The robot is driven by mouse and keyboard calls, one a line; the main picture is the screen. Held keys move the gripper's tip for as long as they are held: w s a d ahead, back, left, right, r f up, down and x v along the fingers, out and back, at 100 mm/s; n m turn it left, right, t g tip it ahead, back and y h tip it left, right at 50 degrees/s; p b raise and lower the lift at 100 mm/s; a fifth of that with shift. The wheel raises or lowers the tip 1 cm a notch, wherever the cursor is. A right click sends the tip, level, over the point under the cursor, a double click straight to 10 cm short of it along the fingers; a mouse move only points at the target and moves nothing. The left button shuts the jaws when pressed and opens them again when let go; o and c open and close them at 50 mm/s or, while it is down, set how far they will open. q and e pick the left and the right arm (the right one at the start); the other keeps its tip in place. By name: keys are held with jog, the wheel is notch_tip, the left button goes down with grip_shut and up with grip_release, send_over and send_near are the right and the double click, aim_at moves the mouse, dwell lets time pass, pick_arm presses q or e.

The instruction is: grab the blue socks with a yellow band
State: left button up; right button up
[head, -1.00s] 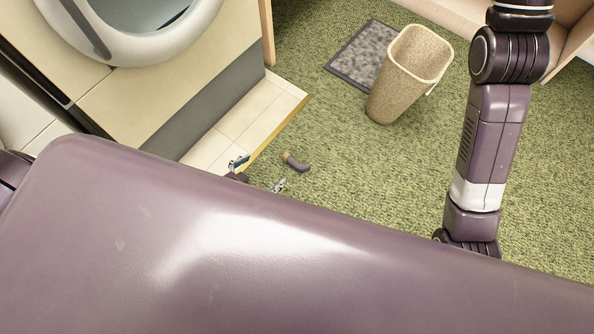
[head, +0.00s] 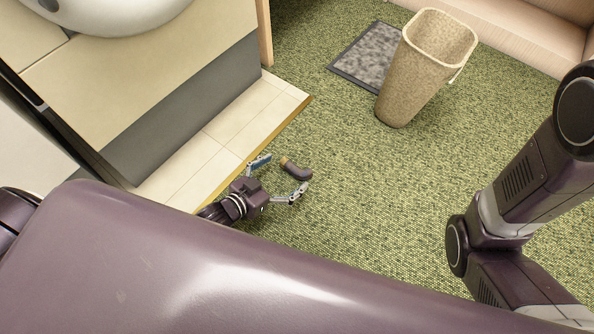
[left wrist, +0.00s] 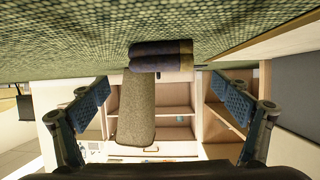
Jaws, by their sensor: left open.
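The socks (head: 298,169) lie on the green carpet near the tile edge, a dark bluish-purple bent roll with a yellowish end. In the left wrist view the socks (left wrist: 158,57) appear as a dark roll on the carpet, ahead of the jaws and between them from side to side. My left gripper (head: 280,176) is open, its fingers pointing at the socks, one on either side of their near end. It also shows open and empty in the left wrist view (left wrist: 160,100). I cannot tell whether a finger touches the socks. My right gripper is out of view.
A speckled beige bin (head: 420,75) stands on the carpet beyond the socks, by a grey mat (head: 368,56). A white tile strip (head: 225,135) and a cabinet base (head: 185,115) lie to the left. Carpet right of the socks is clear.

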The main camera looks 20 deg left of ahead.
aim_at(294, 168)
pick_arm(q)
jog(key=b+x, duration=0.4)
jog(key=shift+w+d+f, duration=0.15)
jog(key=shift+d+f, duration=0.05)
jog(key=shift+f, duration=0.3)
jog(key=shift+w+d+b, duration=0.15)
jog(key=shift+w+b, duration=0.2)
jog(key=shift+b, duration=0.15)
jog(key=c, duration=1.3)
